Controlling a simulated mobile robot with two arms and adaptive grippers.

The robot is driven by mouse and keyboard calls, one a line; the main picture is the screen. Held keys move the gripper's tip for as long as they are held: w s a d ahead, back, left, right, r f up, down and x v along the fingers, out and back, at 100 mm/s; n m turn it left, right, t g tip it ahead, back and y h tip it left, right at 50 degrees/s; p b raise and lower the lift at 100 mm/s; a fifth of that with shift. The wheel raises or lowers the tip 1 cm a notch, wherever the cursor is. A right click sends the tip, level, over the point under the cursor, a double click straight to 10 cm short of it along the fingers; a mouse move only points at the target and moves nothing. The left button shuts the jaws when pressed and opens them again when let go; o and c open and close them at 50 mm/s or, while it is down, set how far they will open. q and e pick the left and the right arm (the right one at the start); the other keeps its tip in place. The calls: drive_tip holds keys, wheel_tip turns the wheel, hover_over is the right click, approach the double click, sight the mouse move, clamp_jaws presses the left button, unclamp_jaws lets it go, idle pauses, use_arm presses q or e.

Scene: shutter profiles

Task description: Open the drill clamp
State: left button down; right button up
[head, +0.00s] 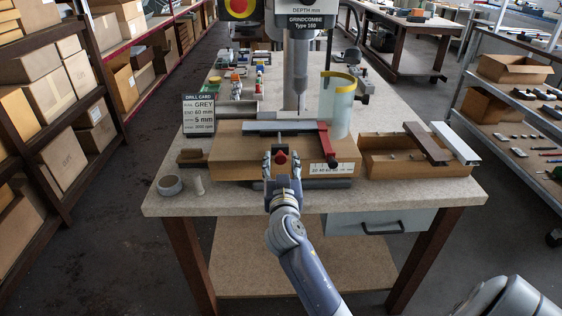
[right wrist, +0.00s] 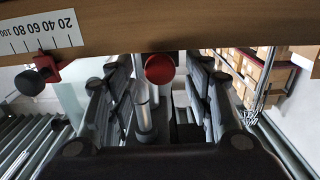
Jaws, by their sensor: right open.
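A brown drill fixture block (head: 232,152) stands on the workbench under the drill, with a pale grey-green profile (head: 262,127) across its top. A red clamp arm (head: 325,142) reaches over the profile's right end; its dark-and-red end also shows in the right wrist view (right wrist: 40,75). A round red knob (head: 281,158) sits on the block's front face. My right gripper (head: 281,163) is open in front of it. In the right wrist view the red knob (right wrist: 160,69) lies between the spread fingers, not visibly touched. My left gripper is out of view.
A clear curved guard (head: 337,106) with a yellow rim stands behind the block. A drill card (head: 199,113) stands at left. A brown tray (head: 385,168) with bars across it is at right. A tape roll (head: 170,185) lies at the front left; a drawer (head: 379,223) is below.

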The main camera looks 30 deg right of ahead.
drive_tip(key=shift+w+d, duration=0.1)
drive_tip(key=shift+w, duration=0.05)
drive_tip(key=shift+c, duration=0.2)
clamp_jaws()
drive_tip(key=shift+s+a+f, duration=0.15)
drive_tip(key=shift+s+a, duration=0.1)
drive_tip(key=b+v, duration=0.1)
drive_tip(key=v, duration=0.6)
drive_tip(key=shift+s, duration=0.2)
drive_tip(key=shift+o, duration=0.2)
unclamp_jaws()
drive_tip(key=shift+a, duration=0.1)
wheel_tip(320, 180, up, 10)
